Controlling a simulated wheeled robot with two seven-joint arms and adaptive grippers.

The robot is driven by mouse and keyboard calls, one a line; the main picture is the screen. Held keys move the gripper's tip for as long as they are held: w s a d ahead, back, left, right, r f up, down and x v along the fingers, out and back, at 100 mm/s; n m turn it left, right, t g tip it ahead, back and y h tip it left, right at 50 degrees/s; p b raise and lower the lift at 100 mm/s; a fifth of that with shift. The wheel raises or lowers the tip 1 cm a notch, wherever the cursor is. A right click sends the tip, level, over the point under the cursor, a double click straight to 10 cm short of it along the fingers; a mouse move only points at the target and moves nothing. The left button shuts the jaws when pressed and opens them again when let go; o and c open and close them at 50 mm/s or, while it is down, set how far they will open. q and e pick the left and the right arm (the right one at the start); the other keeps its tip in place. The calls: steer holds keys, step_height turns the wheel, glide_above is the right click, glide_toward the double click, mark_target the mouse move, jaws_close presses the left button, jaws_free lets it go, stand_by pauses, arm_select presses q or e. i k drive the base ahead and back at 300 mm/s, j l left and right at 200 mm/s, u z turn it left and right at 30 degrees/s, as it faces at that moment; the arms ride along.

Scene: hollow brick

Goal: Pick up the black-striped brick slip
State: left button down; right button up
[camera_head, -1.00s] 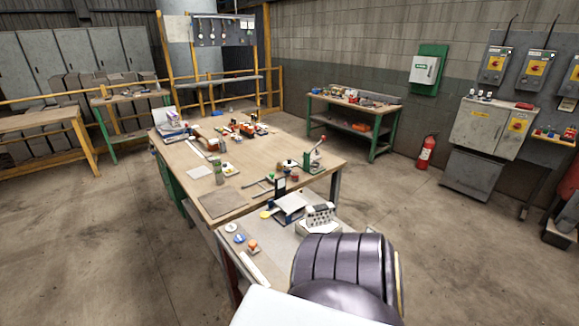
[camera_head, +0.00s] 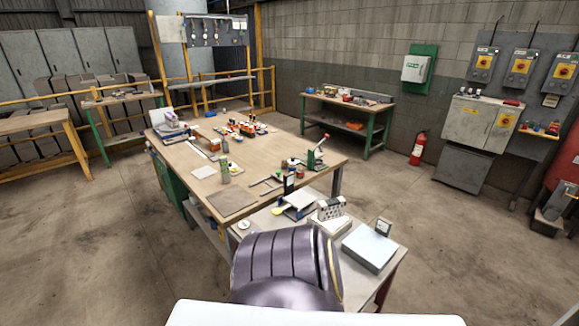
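I cannot make out a black-striped brick slip; things on the tables are too small to tell. A pale block with dark holes, perhaps a hollow brick (camera_head: 330,208), stands on the small near table (camera_head: 262,221). A grey-white flat-topped box (camera_head: 370,246) with a small upright display (camera_head: 383,227) is at that table's right end. The long wooden table (camera_head: 185,173) behind holds several small items, including an orange and dark cluster (camera_head: 246,126). Neither of my grippers is in view. A dark ribbed part of mine covers the front of the near table.
A green-legged bench (camera_head: 345,104) stands by the back wall. A red fire extinguisher (camera_head: 418,148) and grey control cabinets (camera_head: 478,124) are at the right. Yellow rails and grey lockers are at the left. The concrete floor right of the tables is clear.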

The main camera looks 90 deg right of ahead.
mark_target(329, 209)
steer(key=i+z, duration=0.1)
steer(key=i, duration=0.25)
steer(key=i+z, duration=0.65)
steer(key=i+l+z, duration=0.15)
steer(key=i+z, duration=0.6)
steer(key=i, duration=0.15)
steer(key=i+j+z, duration=0.2)
steer(key=i+z, duration=0.4)
steer(key=z, duration=0.2)
steer(key=i+j+z, duration=0.1)
steer(key=z, duration=0.3)
steer(key=i+j+z, duration=0.15)
steer(key=z, duration=0.25)
steer(key=i+j+z, duration=0.2)
steer(key=z, duration=0.2)
steer(key=i+j+z, duration=0.15)
steer(key=z, duration=0.25)
steer(key=i+j+z, duration=0.1)
steer(key=j+z, duration=0.3)
steer(key=i+j+z, duration=0.1)
steer(key=z, duration=0.25)
